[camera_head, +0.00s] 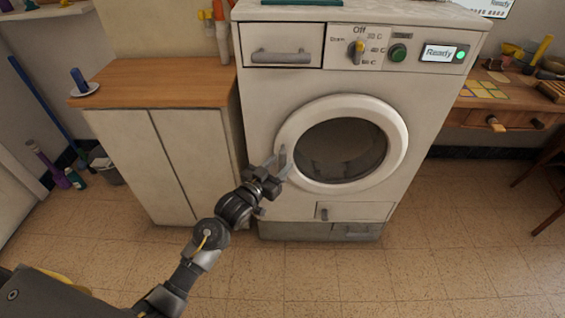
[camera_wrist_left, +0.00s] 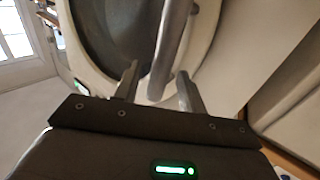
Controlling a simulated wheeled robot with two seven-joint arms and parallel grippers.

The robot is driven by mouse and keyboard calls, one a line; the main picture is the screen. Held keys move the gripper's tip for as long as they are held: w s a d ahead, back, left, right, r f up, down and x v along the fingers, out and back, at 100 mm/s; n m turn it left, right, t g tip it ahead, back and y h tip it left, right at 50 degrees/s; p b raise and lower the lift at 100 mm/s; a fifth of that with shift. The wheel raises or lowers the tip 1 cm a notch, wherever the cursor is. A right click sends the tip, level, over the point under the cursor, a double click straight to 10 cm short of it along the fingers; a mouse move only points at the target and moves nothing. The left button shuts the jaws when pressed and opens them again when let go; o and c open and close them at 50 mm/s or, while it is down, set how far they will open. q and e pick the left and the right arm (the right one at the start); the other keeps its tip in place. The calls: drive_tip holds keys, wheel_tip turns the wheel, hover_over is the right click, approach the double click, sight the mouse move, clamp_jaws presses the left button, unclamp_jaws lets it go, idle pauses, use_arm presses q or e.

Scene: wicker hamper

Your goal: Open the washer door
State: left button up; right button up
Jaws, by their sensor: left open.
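The washer (camera_head: 255,110) is white, and its round door (camera_head: 398,150) has a pale ring around dark glass. The door looks shut in the head view. A grey upright handle (camera_head: 283,156) sits on the left side of the door ring. My left gripper (camera_head: 280,165) is at this handle. In the left wrist view, the handle (camera_wrist_left: 172,40) is a metal bar running between the two spread fingers of my left gripper (camera_wrist_left: 158,82). The gripper is open, with gaps beside the bar. I cannot tell whether a finger touches it. My right gripper is not in view.
A cabinet (camera_head: 135,155) with a wooden top stands close against the washer's left side. A wooden table (camera_head: 490,117) stands to the right. The tiled floor (camera_head: 400,275) in front of the washer is clear. A bin and bottles stand at the far left.

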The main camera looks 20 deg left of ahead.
use_arm(q)
drive_tip(key=shift+x, duration=1.1)
clamp_jaws()
